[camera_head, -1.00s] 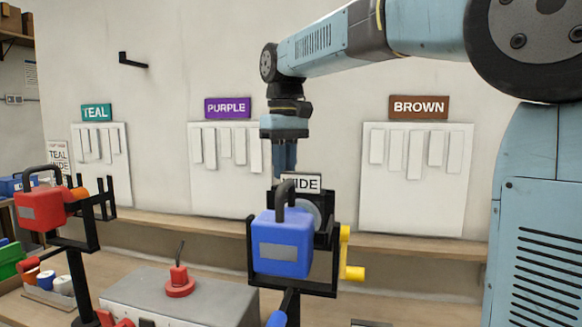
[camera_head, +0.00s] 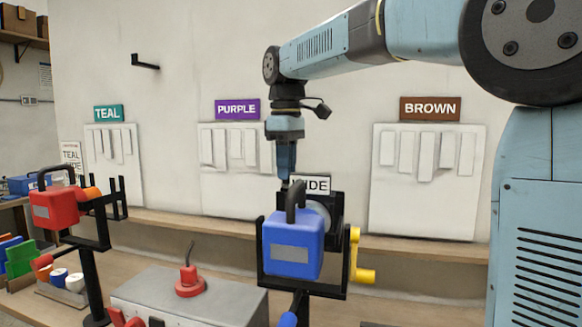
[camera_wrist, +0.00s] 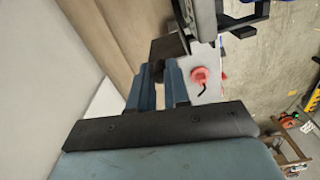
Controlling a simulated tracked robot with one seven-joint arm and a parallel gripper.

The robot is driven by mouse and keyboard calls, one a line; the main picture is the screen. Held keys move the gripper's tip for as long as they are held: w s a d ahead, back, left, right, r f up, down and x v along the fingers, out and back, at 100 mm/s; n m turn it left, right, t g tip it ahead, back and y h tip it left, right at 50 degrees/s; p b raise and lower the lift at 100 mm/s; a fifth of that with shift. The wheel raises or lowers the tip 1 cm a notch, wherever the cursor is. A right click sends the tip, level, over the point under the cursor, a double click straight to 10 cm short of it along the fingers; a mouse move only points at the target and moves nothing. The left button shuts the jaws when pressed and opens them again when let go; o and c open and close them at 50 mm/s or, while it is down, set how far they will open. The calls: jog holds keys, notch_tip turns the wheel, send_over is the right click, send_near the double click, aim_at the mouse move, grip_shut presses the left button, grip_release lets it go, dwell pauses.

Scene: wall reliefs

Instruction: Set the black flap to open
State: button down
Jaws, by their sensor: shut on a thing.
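The blue box sits in a black frame with a yellow crank (camera_head: 362,262) at its right. A red box (camera_head: 54,208) on a stand is at left. A grey box with a red knob (camera_head: 190,283) stands between. White wall panels (camera_head: 427,200) hang behind.

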dwell(0.3)
jog(key=c, duration=1.1)
grip_release()
jog(key=shift+r, duration=0.1)
notch_tip(320, 180, up, 14)
jog(key=shift+f, duration=0.25)
jog(key=shift+s, duration=0.1)
